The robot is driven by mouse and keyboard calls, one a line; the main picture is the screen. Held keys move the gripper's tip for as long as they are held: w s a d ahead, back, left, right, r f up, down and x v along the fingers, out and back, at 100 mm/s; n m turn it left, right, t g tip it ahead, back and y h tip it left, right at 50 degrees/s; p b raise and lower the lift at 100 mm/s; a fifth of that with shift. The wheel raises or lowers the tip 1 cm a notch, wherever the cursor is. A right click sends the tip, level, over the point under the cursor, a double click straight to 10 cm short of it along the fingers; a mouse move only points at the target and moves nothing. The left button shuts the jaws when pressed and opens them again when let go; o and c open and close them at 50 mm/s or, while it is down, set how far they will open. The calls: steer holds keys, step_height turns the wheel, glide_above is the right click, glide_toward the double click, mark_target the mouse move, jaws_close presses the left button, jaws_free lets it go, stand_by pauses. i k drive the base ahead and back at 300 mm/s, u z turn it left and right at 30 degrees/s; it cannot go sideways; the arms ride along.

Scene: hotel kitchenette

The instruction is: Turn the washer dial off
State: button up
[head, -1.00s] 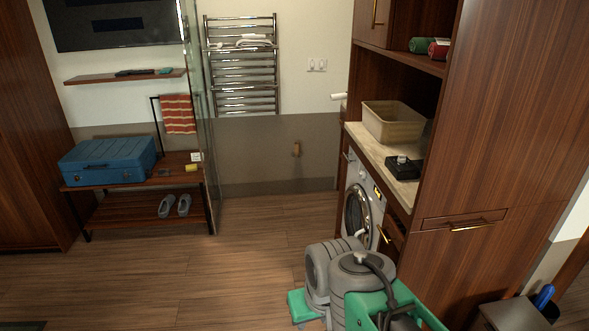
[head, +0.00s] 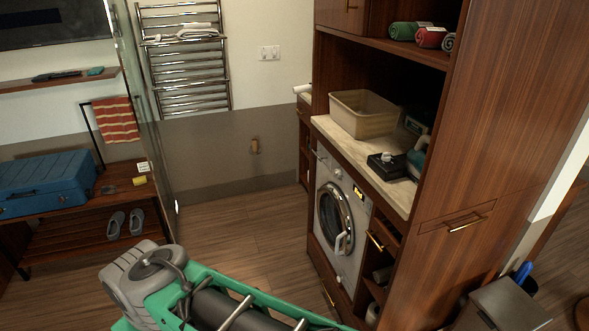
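The washer (head: 325,246) is a white front-loader under the stone counter, on the right side of the head view. Its round dark door is closed, with a pale handle on its right side. A small round knob, seemingly the dial (head: 338,174), is on the upper front panel, left of a small lit display (head: 359,190). The dial is too small to read its setting.
On the counter (head: 335,131) stand a beige bin (head: 364,114), a black box (head: 387,166) and a teal item. A tall wooden cabinet (head: 480,130) rises at right. A grey bin (head: 508,306) stands low right. Open wooden floor (head: 235,225) lies left of the washer.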

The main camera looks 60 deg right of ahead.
mark_target(337, 173)
steer(key=z, duration=0.15)
steer(key=i, duration=0.95)
steer(key=z, duration=1.1)
steer(key=i, duration=0.7)
steer(key=z, duration=0.65)
